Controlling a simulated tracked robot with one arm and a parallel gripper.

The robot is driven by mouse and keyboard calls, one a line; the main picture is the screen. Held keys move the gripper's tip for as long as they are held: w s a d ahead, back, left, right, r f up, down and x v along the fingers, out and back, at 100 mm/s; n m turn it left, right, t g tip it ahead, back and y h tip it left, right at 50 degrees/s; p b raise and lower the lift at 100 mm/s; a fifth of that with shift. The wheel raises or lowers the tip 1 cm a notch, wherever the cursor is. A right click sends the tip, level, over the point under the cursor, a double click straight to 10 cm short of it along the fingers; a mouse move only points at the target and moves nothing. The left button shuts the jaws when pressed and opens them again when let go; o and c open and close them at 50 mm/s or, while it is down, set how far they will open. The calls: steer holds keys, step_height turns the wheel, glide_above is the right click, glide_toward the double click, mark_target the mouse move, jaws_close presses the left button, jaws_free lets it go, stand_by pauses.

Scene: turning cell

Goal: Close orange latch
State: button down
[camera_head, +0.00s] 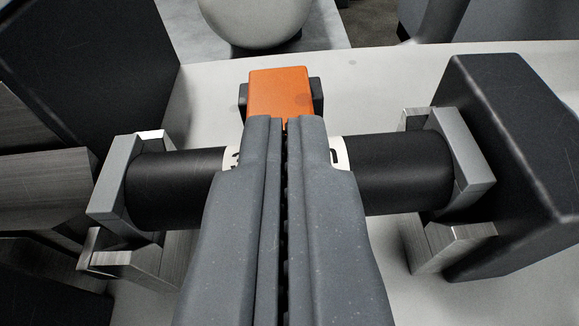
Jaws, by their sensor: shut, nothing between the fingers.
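The orange latch (279,92) is a block at the upper middle of the view, with a dark part (317,95) showing behind it. My gripper (288,122) is shut and empty. Its fingertips are at the near edge of the orange latch; whether they touch it I cannot tell. A black cylinder (400,184) lies crosswise below the latch, with a white marked band partly showing on both sides of my fingers. My fingers hide the middle of the cylinder and the lower edge of the latch.
Grey metal brackets hold the cylinder at left (115,180) and right (468,165). A large black block (510,150) stands at right, and dark blocks (90,60) fill the left. The pale surface (375,85) is clear around the latch. A rounded grey object (252,20) is beyond.

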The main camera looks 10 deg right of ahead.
steer(key=s+a+f, duration=0.1)
steer(key=s+a, duration=0.1)
steer(key=s, duration=0.7)
steer(key=shift+s+t+h, duration=0.25)
steer(key=shift+t+h, duration=0.05)
steer(key=w+a+r+y+p, duration=0.1)
steer(key=w+a+r+p, duration=0.15)
steer(key=w+r, duration=0.3)
steer(key=w+a+r+y+p, duration=0.1)
steer(key=w+a+r+p, duration=0.15)
steer(key=w+r, duration=0.35)
steer(key=w+a+r+n+y+p, duration=0.1)
steer(key=w+a+r+n+p, duration=0.1)
steer(key=a+r, duration=0.4)
steer(key=w+a+r+n+y+p, duration=0.1)
steer(key=a+r, duration=0.4)
steer(key=a, duration=0.5)
steer(key=shift+w+a+r+n+t+y+p, duration=0.3)
steer(key=shift+w+r+n+p, duration=0.15)
steer(key=shift+w, duration=0.7)
steer(key=shift+d, duration=0.1)
